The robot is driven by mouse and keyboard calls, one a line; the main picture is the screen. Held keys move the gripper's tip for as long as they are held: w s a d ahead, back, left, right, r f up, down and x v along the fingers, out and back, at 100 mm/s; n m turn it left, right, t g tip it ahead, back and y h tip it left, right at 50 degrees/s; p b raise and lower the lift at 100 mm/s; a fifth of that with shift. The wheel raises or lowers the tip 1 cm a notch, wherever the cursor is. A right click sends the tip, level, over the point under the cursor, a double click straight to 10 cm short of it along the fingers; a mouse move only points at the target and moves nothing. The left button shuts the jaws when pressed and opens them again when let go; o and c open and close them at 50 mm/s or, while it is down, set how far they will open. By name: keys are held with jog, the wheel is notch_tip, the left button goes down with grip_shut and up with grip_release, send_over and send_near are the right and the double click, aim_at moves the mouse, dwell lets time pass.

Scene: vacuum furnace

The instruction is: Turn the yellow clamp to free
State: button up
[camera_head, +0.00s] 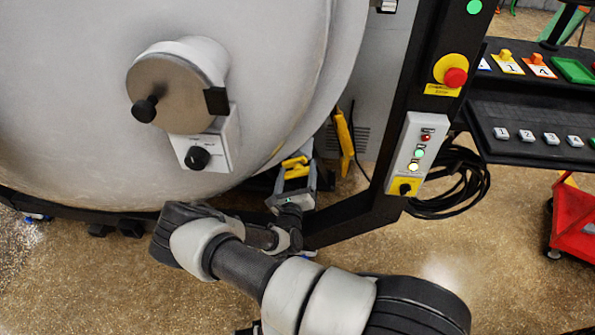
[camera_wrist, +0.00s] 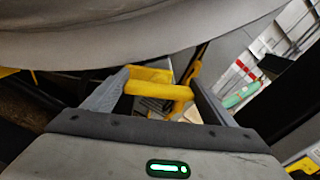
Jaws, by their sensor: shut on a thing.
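The yellow clamp (camera_wrist: 150,90) shows in the wrist view as a yellow bar lying across between my two fingers, with an upright yellow part at its right. It also shows in the head view as a yellow piece (camera_head: 295,168) at the lower right edge of the large grey furnace door (camera_head: 90,80). My gripper (camera_head: 294,176) is shut on the clamp, low beside the door rim; it also shows in the wrist view (camera_wrist: 159,82). The fingers stand apart, one on each side of the bar. The clamp's far end and mount are partly hidden.
A second yellow lever (camera_head: 345,143) stands just right of my gripper. A black frame post with a control box (camera_head: 411,155) and red emergency button (camera_head: 455,77) rises to the right. Black hose coils (camera_head: 465,185) and a red cart (camera_head: 575,220) are farther right.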

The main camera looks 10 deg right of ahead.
jog(key=shift+a+f+n, duration=0.1)
jog(key=shift+n, duration=2.2)
jog(key=o, duration=1)
jog(key=shift+o, duration=0.2)
jog(key=p+v, duration=0.1)
jog(key=v, duration=1.6)
jog(key=shift+s, duration=0.2)
